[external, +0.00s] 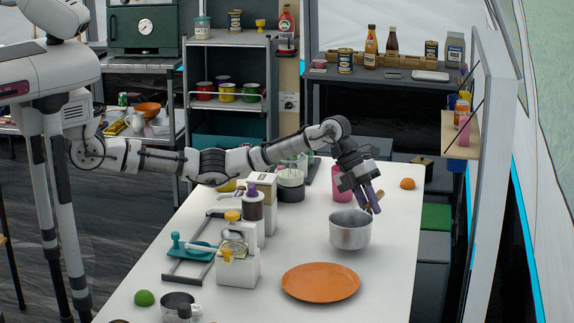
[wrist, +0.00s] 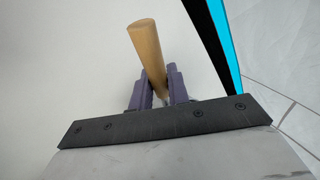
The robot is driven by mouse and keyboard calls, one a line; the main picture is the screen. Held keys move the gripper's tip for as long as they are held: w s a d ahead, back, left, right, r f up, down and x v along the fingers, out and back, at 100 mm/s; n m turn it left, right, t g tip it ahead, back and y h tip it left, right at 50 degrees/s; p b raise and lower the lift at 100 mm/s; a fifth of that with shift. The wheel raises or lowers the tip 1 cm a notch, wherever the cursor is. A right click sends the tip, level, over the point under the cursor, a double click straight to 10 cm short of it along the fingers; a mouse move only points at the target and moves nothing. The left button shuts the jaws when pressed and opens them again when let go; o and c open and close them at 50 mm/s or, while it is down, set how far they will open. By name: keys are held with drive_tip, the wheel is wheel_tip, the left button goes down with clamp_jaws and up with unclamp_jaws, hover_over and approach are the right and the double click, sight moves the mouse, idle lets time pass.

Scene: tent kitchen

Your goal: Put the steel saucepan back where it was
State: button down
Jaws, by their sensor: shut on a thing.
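The steel saucepan (external: 350,232) is at the right part of the white table in the external view, upright. I cannot tell whether its base touches the table or is slightly above it. My gripper (external: 373,207) is over its far right side, shut on its wooden handle. In the wrist view the wooden handle (wrist: 148,50) stands between the purple fingers of my gripper (wrist: 162,92). The pan's body is hidden in the wrist view.
An orange plate (external: 320,283) lies in front of the saucepan. Bottles, boxes and a white container (external: 238,268) crowd the left. The table's right front is clear.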

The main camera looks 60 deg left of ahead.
drive_tip(key=shift+f, duration=1.05)
drive_tip(key=shift+f, duration=0.15)
drive_tip(key=c, duration=1.3)
unclamp_jaws()
drive_tip(key=shift+c, duration=0.2)
drive_tip(key=p+v, duration=0.6)
drive_tip(key=v, duration=0.6)
